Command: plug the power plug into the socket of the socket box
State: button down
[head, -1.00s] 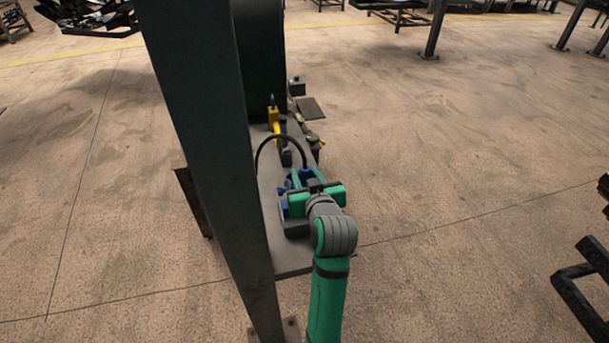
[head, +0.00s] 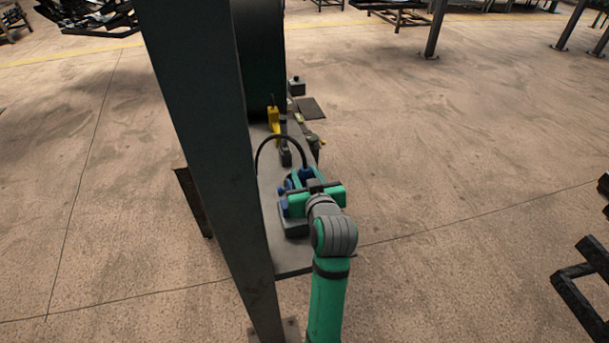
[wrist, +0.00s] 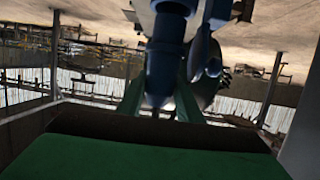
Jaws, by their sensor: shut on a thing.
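My gripper (head: 304,180) is low over the bench, its green fingers partly hidden by my wrist in the head view. In the wrist view it is shut on the blue power plug (wrist: 166,62), which stands between the two green fingers. The plug also shows as a small blue piece in the head view (head: 307,173), with a black cable (head: 278,138) arching from it to the left. The socket box (head: 292,229) is grey with blue parts (head: 284,190), beside and under my gripper. Whether the plug touches a socket is hidden.
The grey bench (head: 290,261) is narrow. A yellow tool (head: 273,120) and other small items lie behind the box. A dark post (head: 205,150) stands close on the left and hides part of the bench. The floor to the right is open.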

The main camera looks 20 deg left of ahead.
jog(key=shift+f, duration=2.25)
jog(key=c, duration=1.2)
grip_release()
jog(key=v, duration=1.1)
jog(key=shift+a, duration=0.1)
jog(key=shift+f, duration=0.1)
